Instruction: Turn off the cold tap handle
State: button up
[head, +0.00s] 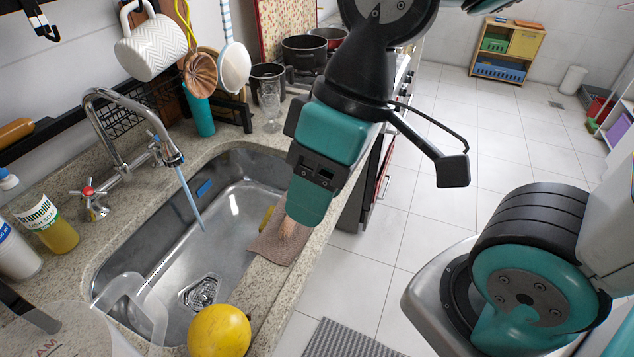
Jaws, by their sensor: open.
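The chrome tap (118,150) stands on the counter behind the sink, and a stream of water (190,200) runs from its spout into the basin. The handle with a red cap (88,192) is on its left. The other handle, the cold tap handle (156,151), is to the right near the spout and partly hidden by it. My gripper (308,203) is open over the sink's right front edge, well to the right of both handles and apart from them. Its fingers are seen from behind and are hard to make out.
A brown cloth (270,247) lies on the sink's front rim below my gripper. A yellow fruit (219,331) and a clear jug (70,330) are at the near end. Soap bottles (48,224) stand left of the tap. A patterned mug (152,47) hangs above it.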

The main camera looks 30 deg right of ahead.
aim_at(156, 141)
jog(key=u, duration=0.8)
jog(key=k, duration=0.65)
jog(key=z, duration=0.35)
jog(key=i, duration=1)
